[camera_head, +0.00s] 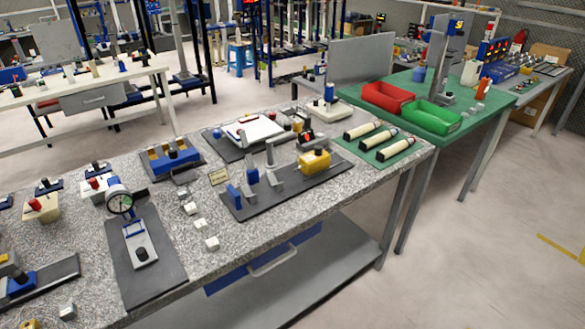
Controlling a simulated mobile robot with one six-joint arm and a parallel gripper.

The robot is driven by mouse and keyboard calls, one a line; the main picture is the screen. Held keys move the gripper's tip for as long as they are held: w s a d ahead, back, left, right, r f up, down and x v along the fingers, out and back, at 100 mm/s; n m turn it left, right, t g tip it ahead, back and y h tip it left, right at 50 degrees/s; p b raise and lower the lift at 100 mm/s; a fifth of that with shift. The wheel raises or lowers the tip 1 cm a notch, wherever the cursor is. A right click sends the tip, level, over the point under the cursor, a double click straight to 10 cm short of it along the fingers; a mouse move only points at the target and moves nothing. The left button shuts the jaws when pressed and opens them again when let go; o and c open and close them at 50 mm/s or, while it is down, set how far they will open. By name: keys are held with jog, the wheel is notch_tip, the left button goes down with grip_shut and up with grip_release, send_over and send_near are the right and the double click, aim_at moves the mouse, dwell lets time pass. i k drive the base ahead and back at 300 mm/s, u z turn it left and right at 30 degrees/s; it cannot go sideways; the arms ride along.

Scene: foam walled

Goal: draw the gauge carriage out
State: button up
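A dial gauge (120,204) with a round black-rimmed face stands at the back of a dark base plate (155,285) on the speckled bench, at left. In front of it on the same plate lies a light grey carriage (139,255) with a black knob near its front end. A small blue frame stands at the carriage's back end, close below the gauge. I cannot tell how the carriage is guided on the plate. My gripper is not in view.
Several small white blocks (211,244) lie right of the gauge plate. A dark plate with a yellow block (314,160) is further right. Another fixture (22,283) stands at left. A green table (480,125) with red and green bins adjoins at right. Floor in front is clear.

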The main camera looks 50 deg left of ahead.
aim_at(137, 239)
jog(key=k, duration=0.05)
jog(key=u, duration=2.55)
